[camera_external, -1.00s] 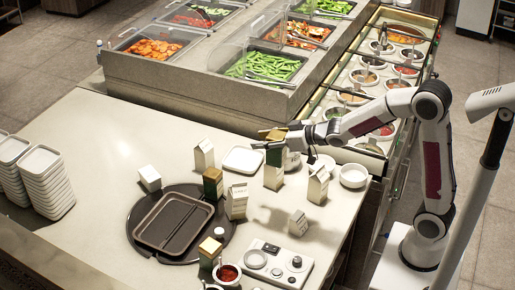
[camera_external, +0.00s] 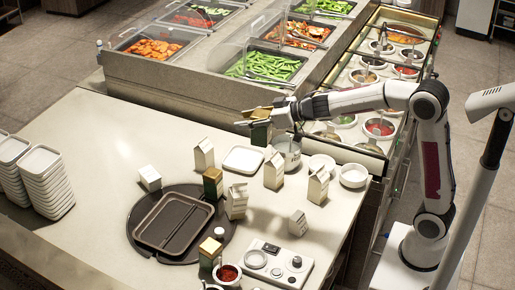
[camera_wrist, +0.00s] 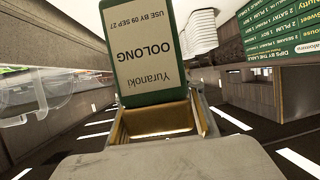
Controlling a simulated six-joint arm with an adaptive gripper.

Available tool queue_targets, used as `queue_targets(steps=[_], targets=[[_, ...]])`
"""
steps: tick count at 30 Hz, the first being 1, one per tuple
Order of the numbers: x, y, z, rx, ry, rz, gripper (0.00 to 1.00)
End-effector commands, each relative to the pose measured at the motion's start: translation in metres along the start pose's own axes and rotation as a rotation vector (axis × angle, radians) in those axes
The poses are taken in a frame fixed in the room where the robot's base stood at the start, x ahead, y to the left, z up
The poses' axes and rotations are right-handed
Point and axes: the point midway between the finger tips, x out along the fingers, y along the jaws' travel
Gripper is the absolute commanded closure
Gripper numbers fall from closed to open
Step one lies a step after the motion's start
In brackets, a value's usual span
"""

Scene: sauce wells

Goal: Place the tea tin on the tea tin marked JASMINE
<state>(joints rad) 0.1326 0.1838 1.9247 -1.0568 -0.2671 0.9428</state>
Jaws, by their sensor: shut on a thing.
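My gripper (camera_external: 258,116) is shut on a dark green tea tin (camera_external: 260,133) with a gold lid. It holds the tin in the air near the edge of the food counter. In the wrist view the held tin (camera_wrist: 150,55) shows a pale label that reads OOLONG upside down, with its gold lid between the fingers. Another green tin (camera_external: 213,185) with a gold top stands at the right rim of the dark round tray. A third gold-topped tin (camera_external: 210,250) stands near the table's front. No JASMINE marking is readable on either.
A dark pan (camera_external: 172,224) sits on the round tray (camera_external: 133,232).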

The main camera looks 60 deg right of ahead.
Motion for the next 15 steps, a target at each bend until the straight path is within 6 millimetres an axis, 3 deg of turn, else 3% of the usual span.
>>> queue_targets(steps=[15], targets=[[0.046,-0.009,-0.033,-0.034,0.001,-0.077,0.88]])
